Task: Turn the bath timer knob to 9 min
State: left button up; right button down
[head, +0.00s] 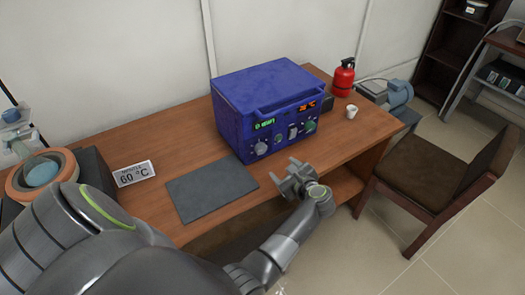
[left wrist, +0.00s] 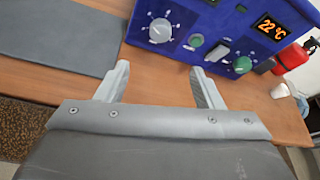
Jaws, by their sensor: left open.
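The blue bath (head: 255,100) stands on the wooden table, with its control panel facing me. A grey dial knob (head: 261,148) sits at the panel's left, below a green display (head: 264,124) too small to read surely. A green knob (head: 310,127) sits at the right, below an orange display (head: 308,105) that reads 22 °C in the left wrist view. My left gripper (head: 297,172) is open and empty in front of the panel, apart from it. In the left wrist view, the grey knob (left wrist: 160,30) lies ahead between the open fingers (left wrist: 160,75). My right gripper is not in view.
A dark grey mat (head: 212,190) lies left of the bath, near a "60 °C" sign (head: 134,173). A white cup (head: 351,112) and a red extinguisher (head: 343,78) stand to its right. A brown chair (head: 440,180) stands beyond the table's right end.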

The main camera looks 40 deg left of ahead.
aim_at(262, 150)
pick_arm(q)
jog(key=b+x, duration=0.5)
jog(key=x, duration=1)
jog(key=shift+f+b, duration=0.2)
jog(key=shift+b, duration=0.1)
jog(key=shift+w+a+f+b, duration=0.1)
jog(key=shift+w+a+b, duration=0.25)
jog(key=shift+a, duration=0.3)
jog(key=c, duration=1)
jog(key=m+g+b, duration=0.1)
jog(key=m+g, duration=0.1)
jog(key=shift+w+d+f+m+b, duration=0.1)
jog(key=shift+w+f+m+b, duration=0.05)
jog(key=shift+m+b, duration=0.2)
jog(key=shift+m+g+y+b, duration=0.5)
jog(key=shift+m+g+b, duration=0.1)
jog(key=shift+m+b, duration=0.4)
